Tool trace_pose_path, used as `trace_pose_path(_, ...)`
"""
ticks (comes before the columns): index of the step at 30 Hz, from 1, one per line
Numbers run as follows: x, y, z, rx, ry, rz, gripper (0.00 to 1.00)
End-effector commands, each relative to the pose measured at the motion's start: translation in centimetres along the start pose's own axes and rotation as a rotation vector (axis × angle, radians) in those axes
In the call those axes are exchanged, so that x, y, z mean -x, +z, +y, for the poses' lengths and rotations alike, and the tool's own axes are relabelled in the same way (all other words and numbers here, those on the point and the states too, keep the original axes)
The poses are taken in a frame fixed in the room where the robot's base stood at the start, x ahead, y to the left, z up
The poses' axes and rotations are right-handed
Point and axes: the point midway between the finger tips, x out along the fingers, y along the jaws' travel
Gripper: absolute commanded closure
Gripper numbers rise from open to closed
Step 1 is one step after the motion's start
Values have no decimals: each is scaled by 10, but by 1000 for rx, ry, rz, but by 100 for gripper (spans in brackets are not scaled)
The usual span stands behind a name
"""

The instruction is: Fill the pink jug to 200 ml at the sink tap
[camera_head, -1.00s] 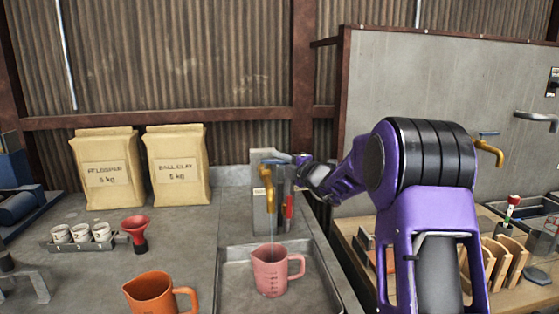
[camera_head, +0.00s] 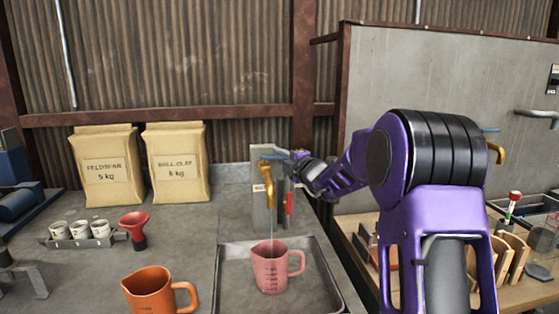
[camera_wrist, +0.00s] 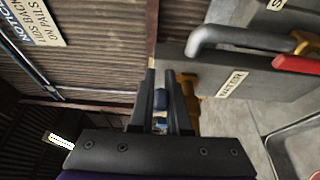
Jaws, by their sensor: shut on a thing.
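The pink jug (camera_head: 271,268) stands upright in the shallow sink tray (camera_head: 327,284), under the brass tap (camera_head: 266,176). A thin stream of water runs from the tap into the jug. The water level inside cannot be read. My gripper (camera_head: 299,157) is up at the tap's blue lever (camera_head: 273,157). In the wrist view my gripper (camera_wrist: 161,82) is shut on the blue lever (camera_wrist: 160,99), which shows between the fingers. The brass of the tap (camera_wrist: 190,90) shows just right of them.
An orange jug (camera_head: 158,291) stands on the bench left of the sink. A red funnel (camera_head: 134,228), a rack of white cups (camera_head: 80,235) and two clay bags (camera_head: 108,168) are farther left. A red-handled thing (camera_head: 288,203) is beside the tap. A wooden rack (camera_head: 512,258) is at right.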

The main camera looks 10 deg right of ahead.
Motion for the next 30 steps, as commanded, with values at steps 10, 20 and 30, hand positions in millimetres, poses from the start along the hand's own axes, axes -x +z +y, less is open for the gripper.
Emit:
trace_pose_path(10,0,0,0,0,0,-61,100)
trace_pose_path(20,0,0,0,0,0,-60,55)
trace_pose_path(30,3,0,0,0,0,-60,55)
